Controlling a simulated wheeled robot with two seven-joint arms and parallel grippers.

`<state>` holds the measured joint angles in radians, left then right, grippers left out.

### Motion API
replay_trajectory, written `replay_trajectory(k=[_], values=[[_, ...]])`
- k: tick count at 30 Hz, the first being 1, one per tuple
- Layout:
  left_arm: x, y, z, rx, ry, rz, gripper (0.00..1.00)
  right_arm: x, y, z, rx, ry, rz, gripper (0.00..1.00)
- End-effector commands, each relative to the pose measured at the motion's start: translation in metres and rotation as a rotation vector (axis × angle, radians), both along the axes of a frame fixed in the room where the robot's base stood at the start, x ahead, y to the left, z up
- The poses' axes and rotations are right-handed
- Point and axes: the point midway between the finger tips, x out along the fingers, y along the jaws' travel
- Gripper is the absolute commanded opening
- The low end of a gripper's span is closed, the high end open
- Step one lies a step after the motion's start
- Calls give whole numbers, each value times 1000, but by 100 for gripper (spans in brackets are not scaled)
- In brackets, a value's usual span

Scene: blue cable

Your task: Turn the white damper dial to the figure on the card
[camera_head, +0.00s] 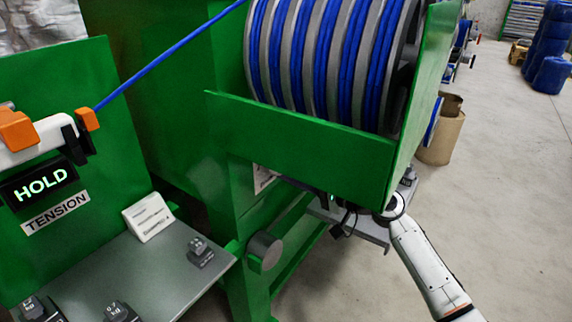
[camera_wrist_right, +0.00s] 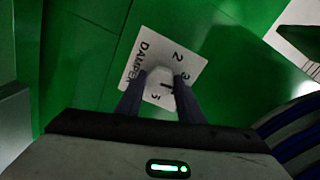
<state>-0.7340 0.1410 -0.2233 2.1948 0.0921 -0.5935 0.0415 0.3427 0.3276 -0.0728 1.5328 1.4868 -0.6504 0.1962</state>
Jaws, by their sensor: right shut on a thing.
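In the right wrist view the white damper dial (camera_wrist_right: 159,76) sits on a white plate (camera_wrist_right: 186,48) lettered DAMPER, on a green panel. The figures 2, 3 and 5 can be made out beside it, turned in the picture. My right gripper (camera_wrist_right: 160,92) is shut on the dial, one dark finger on each side. A dark mark shows near the dial's right side; its exact reading is unclear. In the head view my right arm reaches under the green guard, its gripper mostly hidden. A white card (camera_head: 148,216) leans on the grey shelf; its print is too small to read. My left gripper is not in view.
A green machine holds a reel of blue cable (camera_head: 320,60) behind a green guard (camera_head: 290,135). A display (camera_head: 40,184) reads HOLD above a TENSION label (camera_head: 56,212). Several weights (camera_head: 200,252) stand on the grey shelf (camera_head: 165,275). A round grey knob (camera_head: 264,251) sticks out below.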

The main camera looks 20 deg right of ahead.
Motion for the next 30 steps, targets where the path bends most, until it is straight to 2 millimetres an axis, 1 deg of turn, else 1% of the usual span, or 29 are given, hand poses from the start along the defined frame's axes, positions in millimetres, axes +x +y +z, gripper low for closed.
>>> replay_trajectory(k=[6,20,21,23,24,30], values=[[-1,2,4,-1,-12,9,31,0,0,0,45,37,1,12],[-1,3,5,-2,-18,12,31,0,0,-1,54,46,1,12],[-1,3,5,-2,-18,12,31,0,0,-1,54,45,1,36],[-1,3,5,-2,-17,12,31,0,0,-1,54,45,1,46],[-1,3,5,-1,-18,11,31,0,0,-1,54,45,1,52],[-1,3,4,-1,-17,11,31,0,0,-1,54,44,1,53]])
